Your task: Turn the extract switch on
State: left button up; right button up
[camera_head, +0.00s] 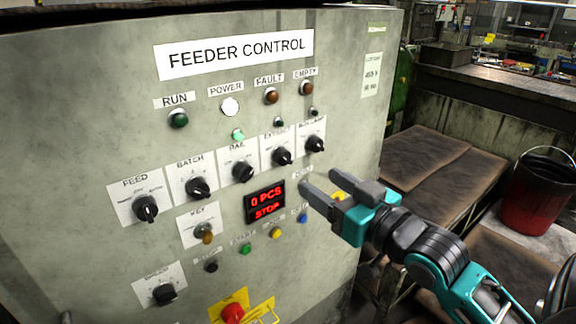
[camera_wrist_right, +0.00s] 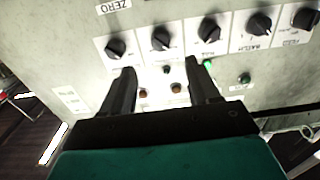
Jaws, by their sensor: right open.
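The extract switch (camera_head: 281,157) is a black rotary knob on a white plate labelled EXTRACT, in the upper knob row of the grey feeder control panel. Which way it points is too small to tell. My right gripper (camera_head: 318,181) is open and empty, in front of the panel, below and right of the extract switch and apart from it. In the right wrist view, where the panel appears upside down, the extract knob (camera_wrist_right: 160,40) shows beyond the gap between the two fingers (camera_wrist_right: 163,70). My left gripper is not in view.
Neighbouring knobs are RAIL (camera_head: 243,172) on the left and another black knob (camera_head: 315,144) on the right. A red display (camera_head: 265,203) reads 0 PCS, STOP. A red button (camera_head: 232,313) sits low. A bench and a red bucket (camera_head: 540,190) stand right of the cabinet.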

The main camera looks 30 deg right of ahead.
aim_at(288, 161)
jog(key=w, duration=0.6)
jog(key=w+a+p, duration=0.1)
jog(key=w, duration=0.3)
jog(key=shift+c, duration=0.3)
jog(key=c, duration=1)
